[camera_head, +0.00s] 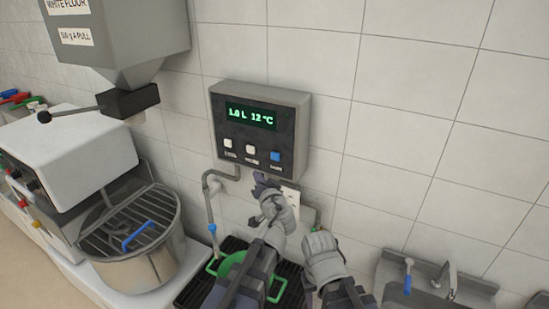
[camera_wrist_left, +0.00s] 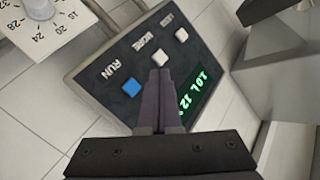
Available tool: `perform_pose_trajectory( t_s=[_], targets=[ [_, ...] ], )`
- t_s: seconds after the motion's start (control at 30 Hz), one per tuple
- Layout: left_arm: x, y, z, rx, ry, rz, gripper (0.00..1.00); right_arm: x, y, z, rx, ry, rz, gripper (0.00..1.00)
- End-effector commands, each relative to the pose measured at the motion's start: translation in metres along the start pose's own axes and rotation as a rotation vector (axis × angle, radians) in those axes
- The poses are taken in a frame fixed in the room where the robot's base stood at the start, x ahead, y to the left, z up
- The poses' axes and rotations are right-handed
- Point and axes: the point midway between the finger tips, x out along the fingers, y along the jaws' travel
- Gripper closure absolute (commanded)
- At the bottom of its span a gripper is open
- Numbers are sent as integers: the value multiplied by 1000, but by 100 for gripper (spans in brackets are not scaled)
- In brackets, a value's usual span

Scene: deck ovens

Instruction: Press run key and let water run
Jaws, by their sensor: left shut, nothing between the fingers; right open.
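A grey control box (camera_head: 295,135) hangs on the tiled wall, its green display reading 1.0 L 12 °C. Below the display are two white keys and a blue key (camera_head: 275,156) on the right. The left wrist view labels the blue key (camera_wrist_left: 132,88) RUN. My left gripper (camera_head: 259,178) is shut and empty, just below the box. In the left wrist view its fingertips (camera_wrist_left: 161,72) overlap the middle white key (camera_wrist_left: 158,57), beside the blue key; contact cannot be told. My right gripper (camera_head: 314,236) is open, lower and to the right; its fingers are partly hidden.
A bent pipe with a blue-handled tap (camera_head: 212,228) runs down left of the box. A green container (camera_head: 228,264) stands on a black grate, partly behind my left arm. A mixer bowl (camera_head: 150,262) is at left, and a sink tap (camera_head: 449,278) at lower right.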

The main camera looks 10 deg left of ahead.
Motion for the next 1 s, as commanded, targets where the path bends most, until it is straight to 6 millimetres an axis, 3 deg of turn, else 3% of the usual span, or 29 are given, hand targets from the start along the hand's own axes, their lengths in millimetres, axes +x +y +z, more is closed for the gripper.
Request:
perform_pose_trajectory(
  t_s=[0.27,0.8,1.0],
  targets=[
    [11,8,-8,0,-1,0,100,0,0,0,0,0,0,50],
    [57,41,-41,0,-1,0,100,0,0,0,0,0,0,50],
    [62,45,-44,0,-1,0,100,0,0,0,0,0,0,50]
  ],
)
